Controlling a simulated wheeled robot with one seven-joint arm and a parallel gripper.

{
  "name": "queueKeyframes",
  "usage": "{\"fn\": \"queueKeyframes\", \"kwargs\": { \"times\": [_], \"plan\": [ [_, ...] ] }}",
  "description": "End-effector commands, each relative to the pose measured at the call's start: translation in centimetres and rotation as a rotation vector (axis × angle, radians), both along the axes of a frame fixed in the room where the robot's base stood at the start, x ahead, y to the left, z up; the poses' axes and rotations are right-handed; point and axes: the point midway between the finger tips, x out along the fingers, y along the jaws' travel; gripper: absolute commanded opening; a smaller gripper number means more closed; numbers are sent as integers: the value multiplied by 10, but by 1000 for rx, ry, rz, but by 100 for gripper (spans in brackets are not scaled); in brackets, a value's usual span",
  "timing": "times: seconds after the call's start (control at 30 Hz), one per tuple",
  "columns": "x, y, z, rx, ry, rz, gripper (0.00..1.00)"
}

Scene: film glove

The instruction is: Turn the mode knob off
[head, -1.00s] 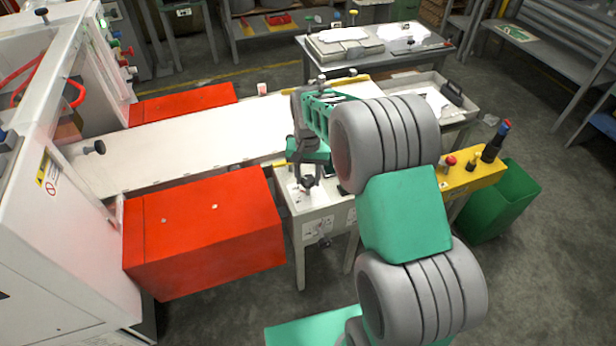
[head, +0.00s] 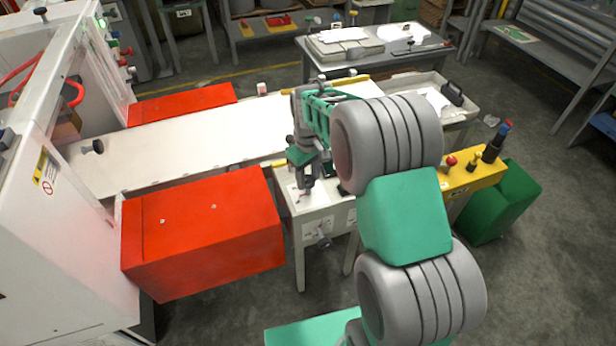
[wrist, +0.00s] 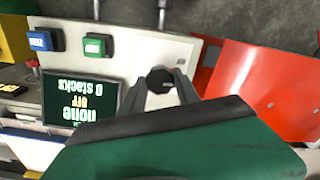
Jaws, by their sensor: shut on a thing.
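The dark mode knob (wrist: 160,80) stands on the white top panel of a small control stand (head: 318,203). My gripper (wrist: 160,88) is shut on the knob, with a finger on either side of it in the wrist view. In the head view my gripper (head: 304,184) points down onto the panel and hides the knob. The knob's pointer direction cannot be made out.
A blue button (wrist: 42,41) and a green button (wrist: 95,47) sit near the screen. A red box (head: 205,230) stands close to the left of the stand. A white conveyor table (head: 185,145) runs behind. A yellow button box (head: 472,172) is to the right.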

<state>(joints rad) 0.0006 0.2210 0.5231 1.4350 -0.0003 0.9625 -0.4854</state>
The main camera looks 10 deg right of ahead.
Motion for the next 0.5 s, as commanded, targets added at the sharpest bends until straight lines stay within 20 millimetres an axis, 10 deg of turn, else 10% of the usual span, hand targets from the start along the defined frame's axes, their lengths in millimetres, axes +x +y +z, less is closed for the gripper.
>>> {"fn": "queueKeyframes", "kwargs": {
  "times": [0.5],
  "plan": [
    [0,-1,0,-1,0,109,0]
  ]
}}
